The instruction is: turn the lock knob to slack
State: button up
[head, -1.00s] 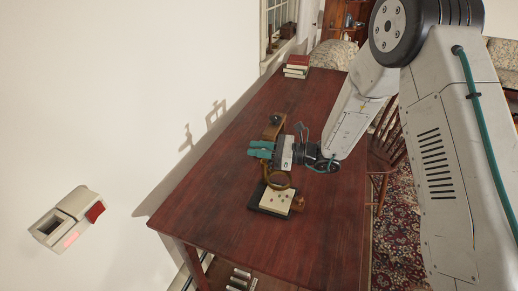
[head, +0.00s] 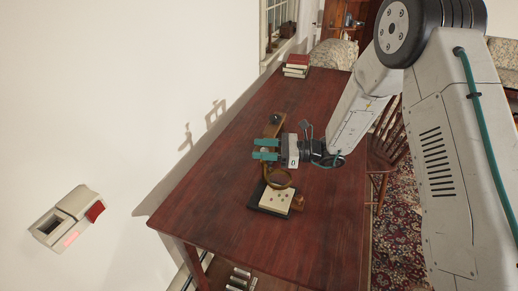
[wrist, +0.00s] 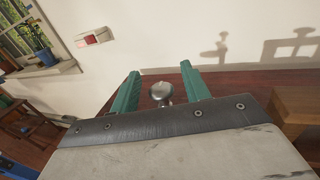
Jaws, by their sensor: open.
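A stand of wood and brass (head: 271,131) with a ring and a cream dotted plate (head: 277,200) on a dark base stands on the red-brown table. In the wrist view a round silver knob (wrist: 161,93) shows between the two green fingers. I take it for the lock knob. My gripper (head: 264,149) is open over the stand, with its fingers pointing left. It also shows in the wrist view (wrist: 160,87), with a gap on each side of the knob. I cannot tell how deep the knob sits between the fingers. No slack marking is legible.
A dark round piece (head: 275,118) sits at the stand's far end. Books (head: 296,66) are stacked at the table's far end. A chair (head: 385,150) stands at the right edge. A white wall device (head: 68,219) is at left. The table's right half (head: 320,215) is clear.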

jog(key=d, duration=0.6)
jog(key=shift+s+d, duration=0.2)
jog(key=shift+s, duration=0.05)
jog(key=s+d+r+n+g+h, duration=0.25)
jog(key=s+r+n+h, duration=0.2)
jog(key=s+r, duration=0.35)
jog(key=s+d+r+n+g+h, duration=0.1)
jog(key=s+r+n+g+h, duration=0.2)
jog(key=s+r+n, duration=0.5)
jog(key=s+d+r+n+t+h, duration=0.2)
jog(key=s+d+n+t+h, duration=0.3)
jog(key=s+d+h, duration=0.5)
jog(key=s+d+n, duration=0.1)
jog(key=s+d, duration=0.5)
jog(key=s, duration=0.2)
jog(key=shift+s+d+r+t, duration=0.15)
jog(key=shift+s+r+t, duration=0.05)
jog(key=shift+r+t, duration=0.2)
